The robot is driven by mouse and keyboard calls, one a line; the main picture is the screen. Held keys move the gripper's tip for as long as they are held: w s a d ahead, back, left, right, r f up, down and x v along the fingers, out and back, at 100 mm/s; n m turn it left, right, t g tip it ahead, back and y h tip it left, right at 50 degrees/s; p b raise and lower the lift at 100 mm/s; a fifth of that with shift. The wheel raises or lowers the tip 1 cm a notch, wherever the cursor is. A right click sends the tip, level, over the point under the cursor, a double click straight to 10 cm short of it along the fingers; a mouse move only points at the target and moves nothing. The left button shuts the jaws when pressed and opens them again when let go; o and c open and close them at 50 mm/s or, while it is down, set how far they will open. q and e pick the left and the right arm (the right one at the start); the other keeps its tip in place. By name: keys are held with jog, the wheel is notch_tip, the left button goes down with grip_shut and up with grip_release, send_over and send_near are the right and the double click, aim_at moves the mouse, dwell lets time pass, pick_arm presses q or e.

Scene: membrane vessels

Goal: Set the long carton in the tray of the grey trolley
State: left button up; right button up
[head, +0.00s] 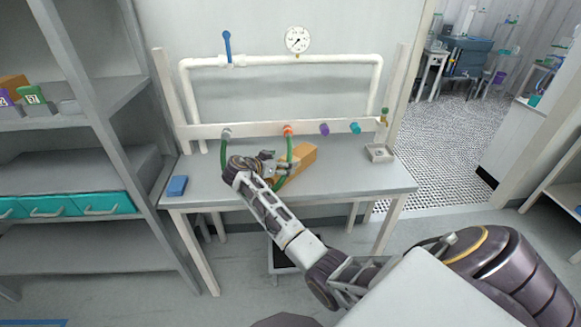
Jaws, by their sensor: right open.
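The long carton (304,155) is a plain orange-brown box lying on the grey bench (345,185), slanting away to the right. My right gripper (286,167) is open at the carton's near left end, and its arm covers part of that end. I cannot tell whether the fingers touch the carton. Below the bench's front edge, a low grey frame with a dark top (279,262) shows partly behind my right arm. It may be the grey trolley, but its tray is mostly hidden. My left gripper is not in view.
Green hoses (226,155) hang from the bench's rail close to my right gripper. A blue block (177,186) lies at the bench's left end and a small pale holder (379,153) stands at its right. Grey shelving (130,165) stands left. The bench's right front is clear.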

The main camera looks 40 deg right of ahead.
aim_at(288, 160)
jog(key=shift+x, duration=1.15)
jog(key=shift+w+d+f+b, duration=0.15)
jog(key=shift+d+b, duration=0.2)
jog(key=shift+d, duration=0.15)
jog(key=c, duration=1.3)
notch_tip(288, 160, up, 7)
jog(key=shift+r, duration=0.25)
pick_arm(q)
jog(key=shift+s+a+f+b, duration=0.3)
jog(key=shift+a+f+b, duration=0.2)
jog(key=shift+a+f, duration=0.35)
pick_arm(e)
jog(key=shift+r, duration=5.35)
